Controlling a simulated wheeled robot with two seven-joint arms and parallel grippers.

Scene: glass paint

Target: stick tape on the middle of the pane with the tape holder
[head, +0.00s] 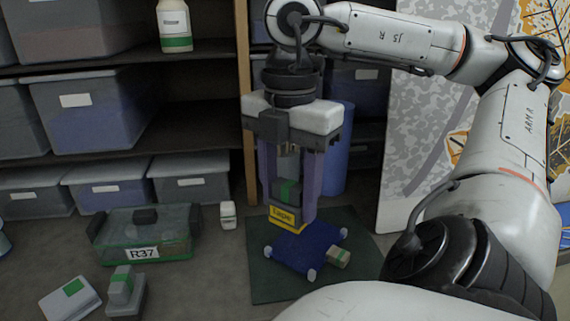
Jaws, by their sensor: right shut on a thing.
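My right gripper (287,200) points down, shut on the tape holder (287,217), which has a yellow label reading "Tape" and a dark body with a green stripe. The blue pane (303,252) lies flat, with pale round pieces at its visible corners. The tape holder is over the pane's far part and hides some of it. I cannot tell whether it touches the pane. No tape shows on the visible part of the pane. My left gripper is not in view.
A dark green mat (275,290) lies under the pane, and a small beige block with a green band (338,258) is at the pane's right edge. A clear green box marked R37 (150,238) stands left. Shelves with bins (95,115) rise behind.

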